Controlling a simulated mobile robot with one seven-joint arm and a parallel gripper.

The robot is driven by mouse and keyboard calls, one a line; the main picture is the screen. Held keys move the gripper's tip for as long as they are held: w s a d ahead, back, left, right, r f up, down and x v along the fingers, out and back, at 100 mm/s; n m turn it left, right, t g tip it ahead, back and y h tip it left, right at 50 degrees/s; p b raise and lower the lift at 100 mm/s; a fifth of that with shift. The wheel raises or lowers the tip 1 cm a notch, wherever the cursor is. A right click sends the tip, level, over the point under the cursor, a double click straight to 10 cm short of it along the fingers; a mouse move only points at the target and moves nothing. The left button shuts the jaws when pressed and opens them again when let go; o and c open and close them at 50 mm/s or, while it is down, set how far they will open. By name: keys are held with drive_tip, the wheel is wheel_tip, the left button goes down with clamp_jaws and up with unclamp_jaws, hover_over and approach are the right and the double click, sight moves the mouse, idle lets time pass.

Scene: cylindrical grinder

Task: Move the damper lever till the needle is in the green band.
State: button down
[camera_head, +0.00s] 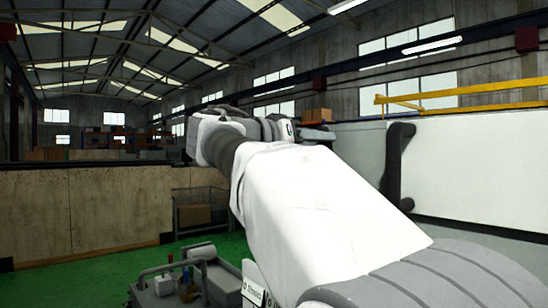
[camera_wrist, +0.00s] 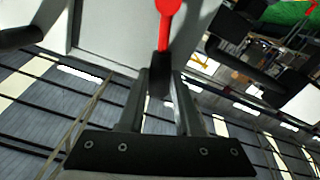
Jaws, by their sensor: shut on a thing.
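The damper lever (camera_wrist: 164,32) shows in the wrist view as a red bar with a wider red top end at the upper edge and a dark lower end. My gripper (camera_wrist: 161,82) is shut on that dark end, with one finger on each side of it. In the head view my arm runs up to the middle of the picture, and its far end hides the lever and the fingers. The needle and the green band do not show in either view.
A white machine panel (camera_head: 475,170) with a big black handle (camera_head: 396,165) stands to the right. A yellow rail (camera_head: 450,96) runs above it. A wooden wall (camera_head: 100,212) and a wire cart (camera_head: 196,208) stand at left. Green floor (camera_head: 100,275) lies open before them.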

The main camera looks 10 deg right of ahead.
idle(0.4)
drive_tip(key=c, duration=0.6)
unclamp_jaws()
drive_tip(key=shift+s, duration=0.1)
drive_tip(key=b+v, duration=0.2)
drive_tip(key=v, duration=1.5)
drive_tip(key=shift+s+a, duration=0.1)
drive_tip(key=shift+a, duration=0.05)
